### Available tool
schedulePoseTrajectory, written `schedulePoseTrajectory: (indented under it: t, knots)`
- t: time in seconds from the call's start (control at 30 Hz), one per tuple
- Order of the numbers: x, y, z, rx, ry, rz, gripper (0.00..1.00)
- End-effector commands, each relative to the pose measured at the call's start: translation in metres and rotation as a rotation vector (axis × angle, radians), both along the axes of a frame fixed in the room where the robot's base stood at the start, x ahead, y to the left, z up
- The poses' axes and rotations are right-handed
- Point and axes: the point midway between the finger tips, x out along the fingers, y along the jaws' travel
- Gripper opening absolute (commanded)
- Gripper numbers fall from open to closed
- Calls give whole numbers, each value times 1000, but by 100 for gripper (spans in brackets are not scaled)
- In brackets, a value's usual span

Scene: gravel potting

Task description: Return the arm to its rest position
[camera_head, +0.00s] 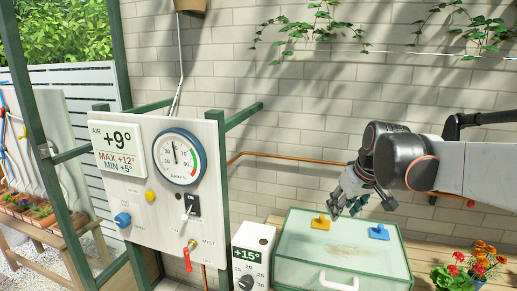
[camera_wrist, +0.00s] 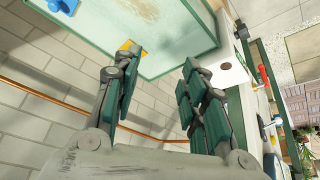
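My arm (camera_head: 450,165) reaches in from the right in the head view, in front of the brick wall. My gripper (camera_head: 360,207) hangs over the back of a glass-lidded green box and points downward to the left. In the wrist view my gripper (camera_wrist: 160,65) has its dark green finger pads spread well apart, with nothing between them. The box (camera_head: 340,262) has a closed lid with an orange knob (camera_head: 321,222) and a blue knob (camera_head: 379,232). In the wrist view the orange knob (camera_wrist: 127,48) is partly hidden behind a finger. I cannot tell exactly how high the gripper is above the lid.
A white control panel (camera_head: 140,215) with a round gauge (camera_head: 180,157) stands to the left. A white +15° unit (camera_head: 252,262) stands beside the box. Potted flowers (camera_head: 478,262) stand to the right, below my arm. A copper pipe (camera_head: 290,160) runs along the wall.

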Motion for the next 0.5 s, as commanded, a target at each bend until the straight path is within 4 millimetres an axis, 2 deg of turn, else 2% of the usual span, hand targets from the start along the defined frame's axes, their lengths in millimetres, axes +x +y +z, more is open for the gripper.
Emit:
schedulePoseTrajectory:
  t: [0.03,0.27,0.5]
  knots:
    - [-19,4,0,0,-9,-14,39]
    - [-93,15,-8,8,-47,-92,39]
    - [-166,22,-33,23,-94,-167,39]
